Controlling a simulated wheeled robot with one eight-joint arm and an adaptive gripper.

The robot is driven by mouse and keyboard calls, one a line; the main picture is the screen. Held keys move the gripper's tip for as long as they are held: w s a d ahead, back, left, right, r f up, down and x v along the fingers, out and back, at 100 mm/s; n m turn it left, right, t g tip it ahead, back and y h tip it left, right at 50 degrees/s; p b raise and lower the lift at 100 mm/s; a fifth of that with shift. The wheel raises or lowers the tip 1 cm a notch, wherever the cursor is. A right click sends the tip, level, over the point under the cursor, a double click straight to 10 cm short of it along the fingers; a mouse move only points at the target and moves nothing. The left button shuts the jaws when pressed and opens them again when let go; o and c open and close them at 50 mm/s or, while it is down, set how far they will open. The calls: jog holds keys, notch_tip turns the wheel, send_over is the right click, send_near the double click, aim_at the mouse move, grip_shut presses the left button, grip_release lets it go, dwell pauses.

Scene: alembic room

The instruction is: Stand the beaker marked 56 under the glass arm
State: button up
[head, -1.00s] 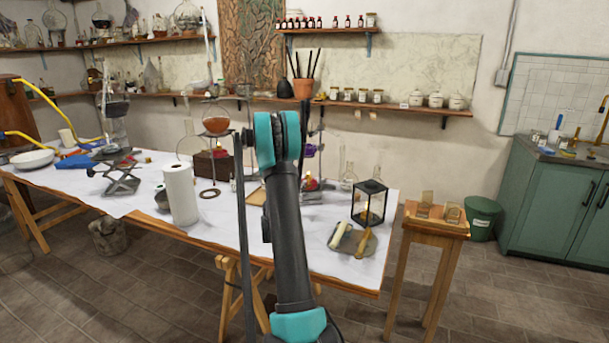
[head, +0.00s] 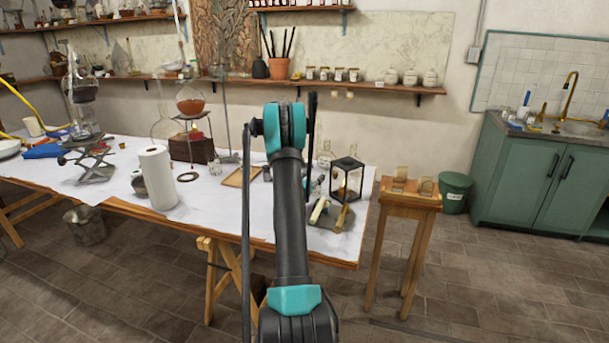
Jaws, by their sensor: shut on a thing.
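My arm (head: 288,215) reaches forward over the worktable (head: 235,225) in the middle of the head view. My gripper is hidden behind the arm, so its fingers and anything in them do not show. I cannot pick out a beaker marked 56; no number is readable. A round flask with orange-brown liquid (head: 190,105) sits on a tall stand at the back of the table. A tall glass tube (head: 179,30) rises near it. I cannot tell which glass piece is the glass arm. A small clear glass vessel (head: 215,165) stands right of the flask's stand.
A white paper roll (head: 156,180) stands near the table's front edge. A black lantern (head: 346,180) stands at its right end. A small wooden stand (head: 412,196) bears two tan pieces. A green bin (head: 455,192) is beyond it. The floor in front is clear.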

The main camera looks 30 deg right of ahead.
jog(key=shift+d, duration=0.3)
jog(key=shift+w+d, duration=2.8)
jog(key=shift+w, duration=0.1)
jog(key=shift+f, duration=0.4)
jog(key=o, duration=1.3)
jog(key=shift+c, duration=0.2)
jog(key=shift+o, duration=0.2)
jog(key=shift+o, duration=1.4)
